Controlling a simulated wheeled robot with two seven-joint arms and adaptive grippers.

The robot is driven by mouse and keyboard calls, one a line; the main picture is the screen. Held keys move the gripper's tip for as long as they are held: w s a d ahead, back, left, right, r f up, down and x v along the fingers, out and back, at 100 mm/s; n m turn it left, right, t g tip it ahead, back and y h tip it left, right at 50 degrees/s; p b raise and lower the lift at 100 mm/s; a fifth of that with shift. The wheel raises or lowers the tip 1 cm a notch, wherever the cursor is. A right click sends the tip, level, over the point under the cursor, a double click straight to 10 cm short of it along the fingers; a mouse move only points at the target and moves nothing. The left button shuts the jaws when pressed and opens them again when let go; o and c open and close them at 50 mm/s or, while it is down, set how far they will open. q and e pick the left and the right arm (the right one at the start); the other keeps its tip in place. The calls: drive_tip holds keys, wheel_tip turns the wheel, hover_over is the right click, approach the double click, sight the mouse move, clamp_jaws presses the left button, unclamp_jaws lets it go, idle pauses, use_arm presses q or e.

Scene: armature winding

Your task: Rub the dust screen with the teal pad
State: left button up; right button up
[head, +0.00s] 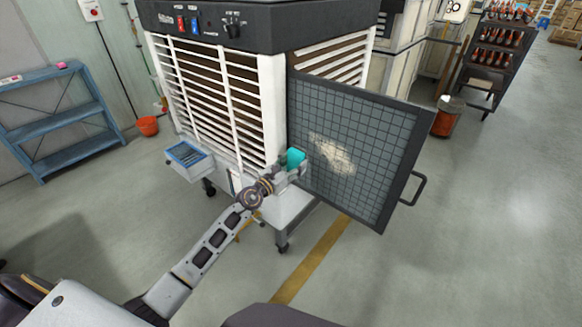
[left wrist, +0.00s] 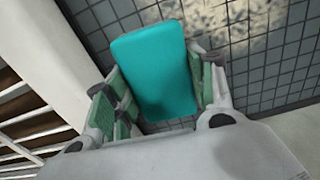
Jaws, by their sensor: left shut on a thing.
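The dust screen (head: 375,125) is a dark-framed panel with a grid mesh, standing swung out from the machine's right side. A pale, dusty patch (head: 332,155) lies left of its middle. The teal pad (head: 295,158) is near the screen's left edge. My left gripper (head: 292,170) is shut on the pad. In the left wrist view the pad (left wrist: 155,70) sits between the green-lined fingers, with the mesh behind it and the dusty patch (left wrist: 225,25) up and to the right. I cannot tell whether the pad touches the mesh. My right gripper is not in view.
The slatted white machine (head: 215,100) stands left of the screen, with a small blue tray (head: 187,155) low on its side. The screen has a handle (head: 414,189) on its right edge. A blue shelf (head: 60,115) stands at left. The floor at right is clear.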

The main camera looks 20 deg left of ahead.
use_arm(q)
drive_tip(key=shift+b+x, duration=0.3)
drive_tip(key=shift+x, duration=1.2)
drive_tip(key=shift+w+d, duration=0.15)
drive_tip(key=shift+w, duration=0.3)
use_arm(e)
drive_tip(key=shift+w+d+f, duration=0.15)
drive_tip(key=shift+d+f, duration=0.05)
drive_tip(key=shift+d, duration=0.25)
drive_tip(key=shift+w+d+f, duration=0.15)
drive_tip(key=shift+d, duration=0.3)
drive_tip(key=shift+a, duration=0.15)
use_arm(q)
drive_tip(key=shift+w+d, duration=0.1)
drive_tip(key=shift+w, duration=0.05)
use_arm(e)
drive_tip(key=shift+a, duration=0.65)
use_arm(q)
drive_tip(key=shift+w, duration=0.1)
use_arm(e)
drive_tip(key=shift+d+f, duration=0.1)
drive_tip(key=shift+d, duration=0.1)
use_arm(q)
drive_tip(key=shift+w+d, duration=0.15)
drive_tip(key=shift+w, duration=0.1)
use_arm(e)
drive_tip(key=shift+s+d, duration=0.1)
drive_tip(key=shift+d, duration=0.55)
